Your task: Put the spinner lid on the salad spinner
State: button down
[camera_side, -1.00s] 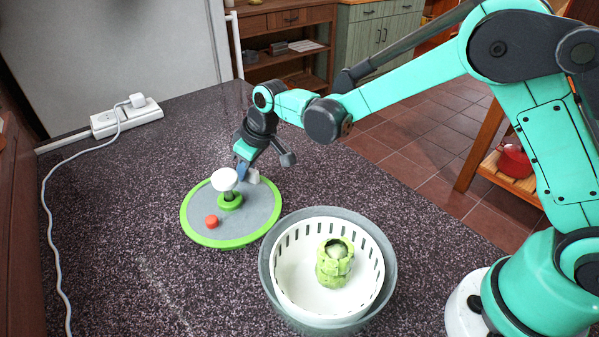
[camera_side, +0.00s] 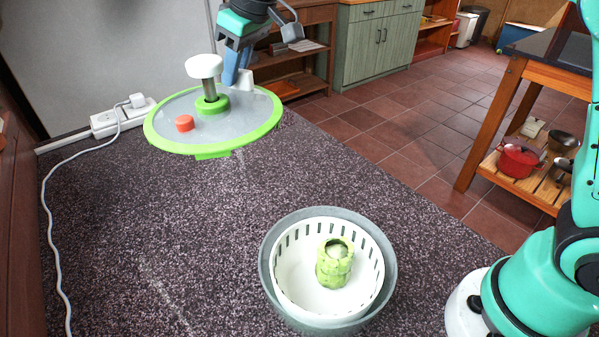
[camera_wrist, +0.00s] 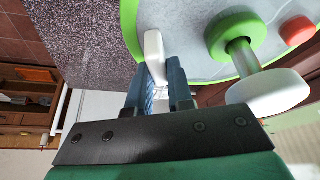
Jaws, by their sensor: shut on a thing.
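The spinner lid (camera_side: 236,119) is a grey disc with a green rim, a white-topped knob (camera_side: 204,68) on a metal post and a red button (camera_side: 184,123). It hangs above the counter at the back left, apart from the spinner. My gripper (camera_side: 238,76) is shut on a small white upright tab (camera_wrist: 154,56) near the lid's edge. The lid also shows in the wrist view (camera_wrist: 193,30). The salad spinner, a grey bowl (camera_side: 272,300) with a white slotted basket (camera_side: 288,268) inside, stands open on the counter. Green leafy produce (camera_side: 335,264) sits in the basket.
A white power strip (camera_side: 122,118) with a plug and cable lies along the counter's left back. The speckled counter (camera_side: 180,230) between lid and spinner is clear. Its right edge drops to a tiled floor. A wooden shelf (camera_side: 515,170) with a red pot stands at right.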

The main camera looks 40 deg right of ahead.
aim_at(269, 110)
jog(key=s, duration=0.9)
jog(key=shift+s+d+r, duration=0.15)
jog(key=shift+d+r, duration=0.1)
jog(key=shift+d, duration=0.15)
jog(key=shift+s+d+f, duration=0.35)
jog(key=shift+s+f, duration=1.4)
jog(key=shift+f, duration=0.05)
jog(key=shift+s+d+f, duration=0.3)
jog(key=shift+s+f, duration=1.4)
jog(key=shift+f, duration=0.05)
jog(key=shift+s+d+f, duration=0.35)
jog(key=shift+s+f, duration=1.4)
jog(key=shift+f, duration=0.05)
jog(key=shift+f, duration=0.8)
jog(key=shift+c, duration=1.5)
grip_release()
jog(key=shift+r, duration=0.1)
